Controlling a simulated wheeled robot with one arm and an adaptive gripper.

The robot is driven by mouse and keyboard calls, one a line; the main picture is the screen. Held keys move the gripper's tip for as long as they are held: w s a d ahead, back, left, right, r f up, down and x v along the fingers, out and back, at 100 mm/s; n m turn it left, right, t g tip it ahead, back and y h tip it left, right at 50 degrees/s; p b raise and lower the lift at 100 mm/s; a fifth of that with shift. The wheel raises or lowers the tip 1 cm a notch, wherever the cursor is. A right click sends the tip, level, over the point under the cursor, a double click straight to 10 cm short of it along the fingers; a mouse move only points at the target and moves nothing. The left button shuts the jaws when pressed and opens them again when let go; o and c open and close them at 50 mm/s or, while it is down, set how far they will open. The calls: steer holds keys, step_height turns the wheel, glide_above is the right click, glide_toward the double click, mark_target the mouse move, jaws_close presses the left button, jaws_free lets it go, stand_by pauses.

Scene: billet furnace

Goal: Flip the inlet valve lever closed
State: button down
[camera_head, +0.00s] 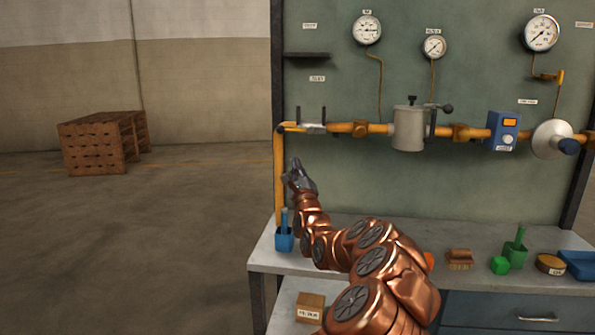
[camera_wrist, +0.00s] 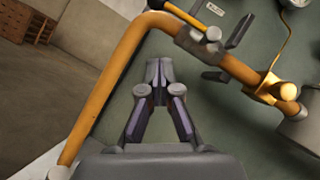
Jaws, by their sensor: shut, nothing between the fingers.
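The inlet valve appears to be the grey valve body (camera_head: 314,128) at the left end of the orange pipe run, just right of the pipe's elbow. Its yellow lever (camera_head: 291,128) points left, roughly along the pipe.
The orange pipe (camera_head: 279,180) drops from the elbow to the bench (camera_head: 352,221), just left of my gripper. Dark prongs (camera_wrist: 240,31) stick out by the valve. A blue holder (camera_head: 284,240) stands on the bench's left end. A grey canister (camera_head: 408,129) sits further right along the pipe.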

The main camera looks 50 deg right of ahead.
mark_target(293, 130)
steer(key=w+d+r, duration=0.2)
steer(key=w+r, duration=0.4)
steer(key=shift+w, duration=0.35)
steer(key=shift+a+r, duration=0.1)
steer(key=shift+r, duration=0.1)
stand_by(0.4)
